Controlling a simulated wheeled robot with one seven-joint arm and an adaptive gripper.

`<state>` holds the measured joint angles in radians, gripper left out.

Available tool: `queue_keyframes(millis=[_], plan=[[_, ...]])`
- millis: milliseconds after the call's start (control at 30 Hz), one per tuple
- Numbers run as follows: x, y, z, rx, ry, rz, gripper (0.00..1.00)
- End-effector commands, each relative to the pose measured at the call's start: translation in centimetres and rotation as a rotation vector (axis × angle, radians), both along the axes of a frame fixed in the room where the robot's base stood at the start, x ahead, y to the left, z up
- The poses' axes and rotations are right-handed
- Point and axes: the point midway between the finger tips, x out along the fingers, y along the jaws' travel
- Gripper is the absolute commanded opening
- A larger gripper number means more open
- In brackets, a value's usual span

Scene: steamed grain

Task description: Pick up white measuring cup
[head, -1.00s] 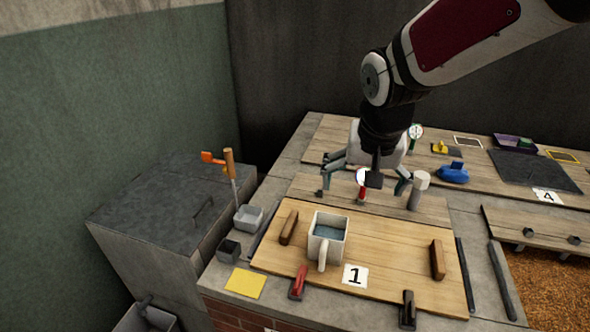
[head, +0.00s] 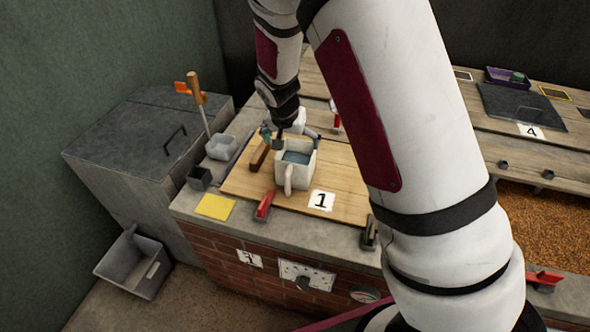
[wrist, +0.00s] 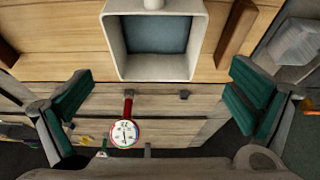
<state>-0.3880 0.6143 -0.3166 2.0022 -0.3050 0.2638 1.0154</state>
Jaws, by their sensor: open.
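The white measuring cup (head: 301,178) stands upright on the wooden board (head: 345,185), with its handle toward the head camera and a grey-blue inside. In the wrist view the cup (wrist: 155,70) is at the top centre, with its square rim seen from above. My gripper (head: 289,133) is open and empty, just behind and above the cup in the head view. In the wrist view the spread teal-padded fingers of my gripper (wrist: 160,95) lie left and right below the cup, and neither visibly touches it. The gripper partly hides the cup's back rim.
A brown wooden block (head: 259,156) stands left of the cup. A red-handled clamp (head: 264,206) and the number 1 card (head: 321,201) lie in front. A dial gauge with a red stem (wrist: 126,133) shows between the fingers. Grey containers (head: 221,146) stand at left.

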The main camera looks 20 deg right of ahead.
Motion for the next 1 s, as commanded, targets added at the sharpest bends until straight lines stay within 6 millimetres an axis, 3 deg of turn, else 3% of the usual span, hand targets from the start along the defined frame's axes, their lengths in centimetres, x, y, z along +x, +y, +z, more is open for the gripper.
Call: queue_keyframes(millis=[100, 433, 700, 1000], plan=[[0.7, -0.6, -2.2, -0.002, 0.003, 0.000, 1.00], [1.4, -1.1, -4.7, -0.001, 0.002, 0.001, 1.00], [1.9, -1.9, -8.3, -0.001, 0.002, 0.001, 1.00], [2.2, -2.1, -9.1, 0.000, 0.000, 0.001, 1.00]])
